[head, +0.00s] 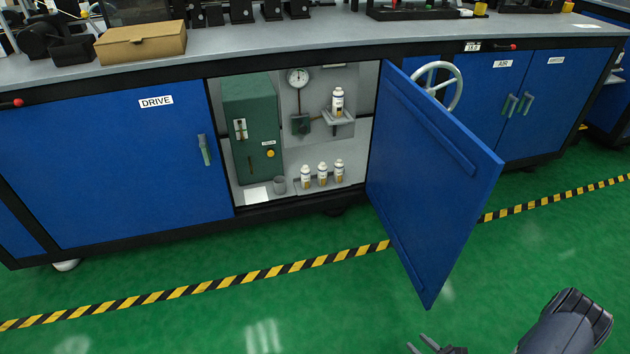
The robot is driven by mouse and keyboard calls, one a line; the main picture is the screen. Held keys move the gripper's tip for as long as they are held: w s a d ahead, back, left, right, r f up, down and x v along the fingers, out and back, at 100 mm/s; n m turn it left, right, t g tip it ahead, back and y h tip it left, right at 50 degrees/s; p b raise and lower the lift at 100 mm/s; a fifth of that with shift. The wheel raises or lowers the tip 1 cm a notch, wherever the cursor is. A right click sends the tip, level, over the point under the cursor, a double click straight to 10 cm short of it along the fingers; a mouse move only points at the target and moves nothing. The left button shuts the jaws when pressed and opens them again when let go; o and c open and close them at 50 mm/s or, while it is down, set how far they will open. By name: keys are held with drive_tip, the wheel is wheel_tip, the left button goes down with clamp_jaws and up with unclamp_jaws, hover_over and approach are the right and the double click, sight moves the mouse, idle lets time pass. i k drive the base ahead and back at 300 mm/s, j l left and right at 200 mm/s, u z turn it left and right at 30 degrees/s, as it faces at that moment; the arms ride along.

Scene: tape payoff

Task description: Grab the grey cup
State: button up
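The grey cup (279,185) is a small cylinder standing upright on the floor of the open cabinet, near its front edge. It is just right of a white card and left of a row of bottles. My gripper (421,344) shows at the bottom edge of the head view, partly cut off. Its two dark fingertips are apart, with nothing seen between them. It is outside the cabinet, well to the right of the cup and nearer to me.
The blue door (430,170) stands swung out between the cabinet opening and the right side. Inside are a green box (252,125), white bottles (322,173), a gauge (298,78) and a small shelf (339,117). The green floor (250,290) in front is clear.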

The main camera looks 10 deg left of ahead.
sight(280, 182)
drive_tip(key=i+j+u, duration=0.1)
drive_tip(key=i+j, duration=0.3)
drive_tip(key=j, duration=0.2)
drive_tip(key=i+j, duration=0.4)
drive_tip(key=j, duration=0.15)
drive_tip(key=i+j+u, duration=0.15)
drive_tip(key=i+j, duration=0.25)
drive_tip(key=j, duration=0.15)
drive_tip(key=i+j, duration=0.15)
drive_tip(key=i, duration=0.25)
drive_tip(key=i+j, duration=0.15)
drive_tip(key=i, duration=0.2)
